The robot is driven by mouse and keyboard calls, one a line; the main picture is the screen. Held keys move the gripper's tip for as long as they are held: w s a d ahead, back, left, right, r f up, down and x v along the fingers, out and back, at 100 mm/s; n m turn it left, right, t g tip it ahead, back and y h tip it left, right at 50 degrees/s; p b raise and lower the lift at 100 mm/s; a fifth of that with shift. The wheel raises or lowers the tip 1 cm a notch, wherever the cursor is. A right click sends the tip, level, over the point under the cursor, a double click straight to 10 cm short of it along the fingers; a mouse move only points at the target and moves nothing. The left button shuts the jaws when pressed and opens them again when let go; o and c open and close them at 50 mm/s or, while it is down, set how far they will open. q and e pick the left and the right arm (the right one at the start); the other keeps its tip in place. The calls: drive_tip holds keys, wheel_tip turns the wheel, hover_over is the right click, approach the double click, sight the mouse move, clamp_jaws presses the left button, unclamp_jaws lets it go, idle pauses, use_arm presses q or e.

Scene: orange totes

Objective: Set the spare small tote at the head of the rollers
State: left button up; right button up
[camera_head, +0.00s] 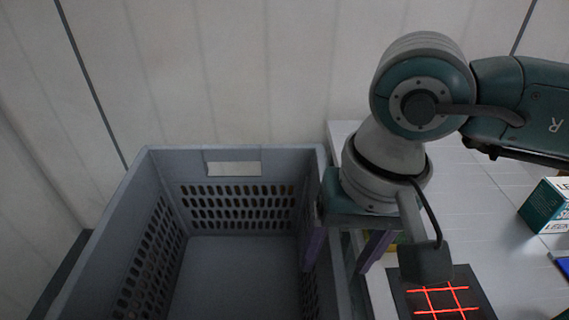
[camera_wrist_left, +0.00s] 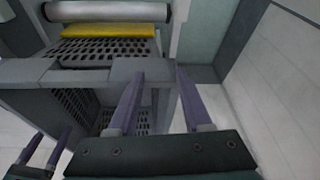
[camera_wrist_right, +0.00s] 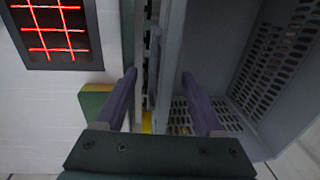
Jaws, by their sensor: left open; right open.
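A grey tote (camera_head: 232,165) with slotted walls and a pale label fills the lower left of the head view, empty as far as I see. My right gripper (camera_head: 344,248) is open at its right wall. In the right wrist view, the fingers (camera_wrist_right: 158,76) stand on either side of the tote's wall (camera_wrist_right: 174,60). My left gripper is outside the head view. In the left wrist view it (camera_wrist_left: 160,74) is open, its fingers at a grey tote rim (camera_wrist_left: 75,72); contact cannot be told. A pale roller (camera_wrist_left: 110,11) lies beyond, above a yellow strip.
Right of the tote is a white surface (camera_head: 480,215) with a dark panel bearing a red grid (camera_head: 438,275) and a teal-and-white box (camera_head: 545,208). A green-and-yellow block (camera_wrist_right: 93,102) sits beside my right gripper. A pale wall (camera_head: 230,70) stands behind.

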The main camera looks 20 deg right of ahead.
drive_tip(key=shift+s+d+f, duration=0.1)
wheel_tip(320, 180, up, 10)
drive_tip(key=shift+s+d, duration=0.3)
drive_tip(key=shift+d, duration=0.05)
idle(0.7)
